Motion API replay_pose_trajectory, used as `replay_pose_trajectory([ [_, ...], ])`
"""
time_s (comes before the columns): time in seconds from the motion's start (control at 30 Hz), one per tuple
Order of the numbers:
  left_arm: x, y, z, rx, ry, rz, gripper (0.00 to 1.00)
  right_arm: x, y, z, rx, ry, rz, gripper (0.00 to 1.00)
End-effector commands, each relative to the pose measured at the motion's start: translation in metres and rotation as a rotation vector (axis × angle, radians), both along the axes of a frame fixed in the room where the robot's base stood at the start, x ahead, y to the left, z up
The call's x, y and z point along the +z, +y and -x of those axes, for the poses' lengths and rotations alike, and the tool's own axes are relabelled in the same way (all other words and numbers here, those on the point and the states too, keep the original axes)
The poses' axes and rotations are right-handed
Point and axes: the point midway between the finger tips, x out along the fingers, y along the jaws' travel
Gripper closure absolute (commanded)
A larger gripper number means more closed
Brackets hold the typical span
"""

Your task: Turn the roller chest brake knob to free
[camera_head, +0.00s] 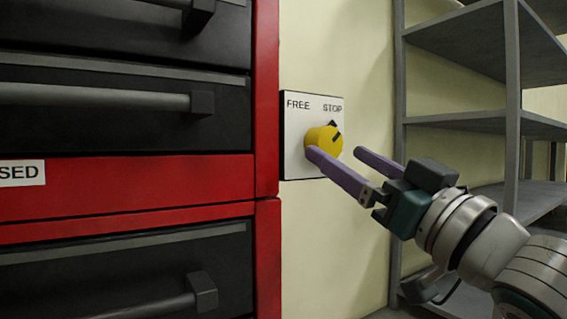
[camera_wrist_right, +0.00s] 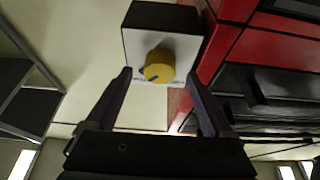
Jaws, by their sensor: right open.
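The yellow brake knob (camera_head: 322,139) sits on a white plate (camera_head: 296,165) marked FREE at upper left and STOP at upper right. Its dark pointer mark is at its upper right, towards STOP. My right gripper (camera_head: 332,150) is open, with one purple finger overlapping the knob's lower left in the head view and the other finger to its right. In the right wrist view the knob (camera_wrist_right: 159,66) shows between and just beyond the two fingertips (camera_wrist_right: 158,77). I cannot tell whether a finger touches it. My left gripper is not in view.
A red chest (camera_head: 266,100) with black drawers and protruding bar handles (camera_head: 95,97) stands left of the plate. Grey metal shelves (camera_head: 460,118) stand at the right. Cream wall (camera_head: 365,85) shows between the plate and the shelves.

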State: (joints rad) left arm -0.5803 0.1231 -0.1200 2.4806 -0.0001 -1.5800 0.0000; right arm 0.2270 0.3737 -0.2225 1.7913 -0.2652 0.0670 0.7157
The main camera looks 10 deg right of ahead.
Motion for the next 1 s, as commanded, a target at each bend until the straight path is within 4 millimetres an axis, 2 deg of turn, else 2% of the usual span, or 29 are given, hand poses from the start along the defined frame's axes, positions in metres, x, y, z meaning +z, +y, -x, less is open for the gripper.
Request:
replay_pose_trajectory([
  [0.2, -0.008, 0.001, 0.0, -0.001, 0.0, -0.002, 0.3, 0.007, 0.007, -0.018, -0.001, -0.001, -0.001, 0.14],
  [0.57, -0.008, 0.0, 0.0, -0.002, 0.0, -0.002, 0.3, 0.01, 0.008, -0.022, 0.0, 0.001, -0.001, 0.14],
  [1.0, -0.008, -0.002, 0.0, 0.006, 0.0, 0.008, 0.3, 0.009, 0.008, -0.022, -0.001, 0.001, -0.001, 0.62],
])
